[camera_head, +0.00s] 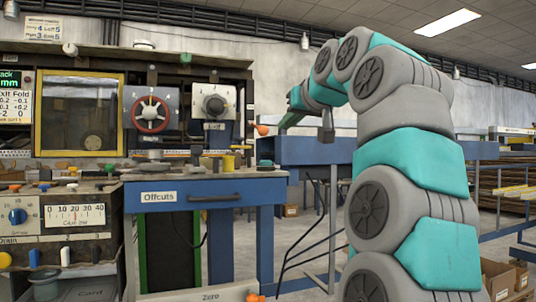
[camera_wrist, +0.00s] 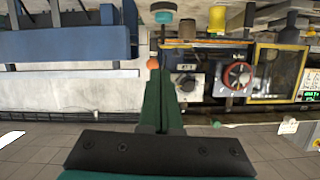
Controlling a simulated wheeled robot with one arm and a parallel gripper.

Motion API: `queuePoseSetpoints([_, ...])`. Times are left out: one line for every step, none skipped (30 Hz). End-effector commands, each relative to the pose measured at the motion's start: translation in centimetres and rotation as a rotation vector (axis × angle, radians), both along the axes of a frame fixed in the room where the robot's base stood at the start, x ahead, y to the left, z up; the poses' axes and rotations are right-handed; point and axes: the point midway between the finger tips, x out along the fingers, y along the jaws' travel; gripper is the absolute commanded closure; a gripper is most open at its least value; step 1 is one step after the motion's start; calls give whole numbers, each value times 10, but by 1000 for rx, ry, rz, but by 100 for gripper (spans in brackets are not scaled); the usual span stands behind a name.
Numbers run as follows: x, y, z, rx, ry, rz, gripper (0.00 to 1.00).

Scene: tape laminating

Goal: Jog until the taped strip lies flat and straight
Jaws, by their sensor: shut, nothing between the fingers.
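My gripper (camera_head: 284,127) is at the end of my raised arm, right of the machine panel, with its fingers shut and nothing visible between them. In the wrist view, which looks upside down, the dark green fingers (camera_wrist: 160,72) lie close together and point toward the panel. A yellow-framed window (camera_head: 80,115) is at the left of the panel; I cannot make out a taped strip in it. A red handwheel (camera_head: 149,114) and a grey dial (camera_head: 215,105) are right of the window. No control is clearly marked as jog.
An orange ball knob (camera_head: 262,130) sticks out near my gripper at the panel's right end. A blue bench with an Offcuts drawer (camera_head: 206,196) stands below. A sign (camera_head: 16,107) reads "Exit Fold", partly cut off. A blue beam (camera_head: 315,150) runs behind my arm.

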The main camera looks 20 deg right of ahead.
Motion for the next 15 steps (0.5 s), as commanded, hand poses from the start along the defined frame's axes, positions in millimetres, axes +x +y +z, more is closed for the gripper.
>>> queuePoseSetpoints([0, 0, 1, 0, -2, -1, 100])
queuePoseSetpoints([0, -1, 1, 0, -3, -1, 100])
queuePoseSetpoints([0, -1, 1, 0, -3, -1, 100])
queuePoseSetpoints([0, -1, 1, 0, -2, -1, 100])
queuePoseSetpoints([0, -1, 1, 0, -2, -1, 100])
queuePoseSetpoints([0, 0, 1, 0, -2, -1, 100])
queuePoseSetpoints([0, 0, 1, 0, -2, -1, 100])
queuePoseSetpoints([0, 0, 0, 0, -2, -1, 100])
queuePoseSetpoints([0, 0, 0, 0, -1, -1, 100])
queuePoseSetpoints([0, 0, 0, 0, -1, -1, 100])
queuePoseSetpoints([1, 0, 0, 0, -1, -1, 100])
queuePoseSetpoints([2, 0, 0, 0, -1, 0, 100])
queuePoseSetpoints([4, 0, -1, 0, -1, 0, 100])
queuePoseSetpoints([6, 0, -1, 0, -1, 0, 100])
queuePoseSetpoints([10, 0, -2, 0, 0, 0, 100])
